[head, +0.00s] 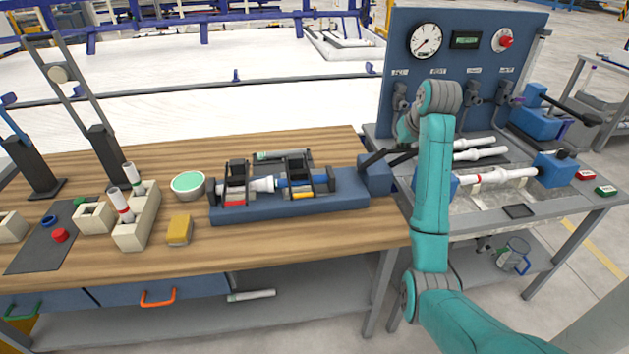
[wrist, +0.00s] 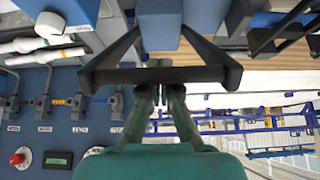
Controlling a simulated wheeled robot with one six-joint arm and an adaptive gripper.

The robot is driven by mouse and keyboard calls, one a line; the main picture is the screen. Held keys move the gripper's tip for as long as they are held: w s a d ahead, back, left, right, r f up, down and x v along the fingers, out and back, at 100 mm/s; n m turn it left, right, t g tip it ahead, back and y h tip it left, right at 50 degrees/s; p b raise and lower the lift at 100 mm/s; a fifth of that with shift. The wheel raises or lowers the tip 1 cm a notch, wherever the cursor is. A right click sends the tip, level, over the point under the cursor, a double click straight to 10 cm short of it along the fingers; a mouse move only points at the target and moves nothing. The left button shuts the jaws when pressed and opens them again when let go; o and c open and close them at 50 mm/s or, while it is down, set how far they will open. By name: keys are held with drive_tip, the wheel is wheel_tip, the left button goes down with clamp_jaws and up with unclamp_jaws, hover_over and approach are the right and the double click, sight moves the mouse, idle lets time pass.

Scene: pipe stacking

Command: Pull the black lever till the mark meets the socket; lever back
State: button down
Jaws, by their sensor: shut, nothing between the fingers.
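The blue press fixture (head: 345,203) sits on the wooden bench with a white pipe (head: 262,184) and a blue pipe section (head: 316,184) lying in line in its black clamps. The mark and its gap to the socket are too small to make out. The black lever (head: 371,159) rises from the blue block at the fixture's right end. In the wrist view its crossbar (wrist: 205,75) spans the picture. My gripper (wrist: 157,88) is shut and empty at the middle of the crossbar, which hides part of the fingers; contact is unclear. My arm largely hides the gripper in the head view.
A blue gauge panel (head: 463,30) with valves stands behind my arm. A metal test bench (head: 490,215) holding white pipes is at the right. A green bowl (head: 188,183), yellow block (head: 179,230) and pipe rack (head: 134,235) stand left of the fixture.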

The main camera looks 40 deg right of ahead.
drive_tip(key=shift+s+a+f, duration=0.4)
drive_tip(key=shift+s+f, duration=0.3)
drive_tip(key=shift+f, duration=0.1)
idle(1.7)
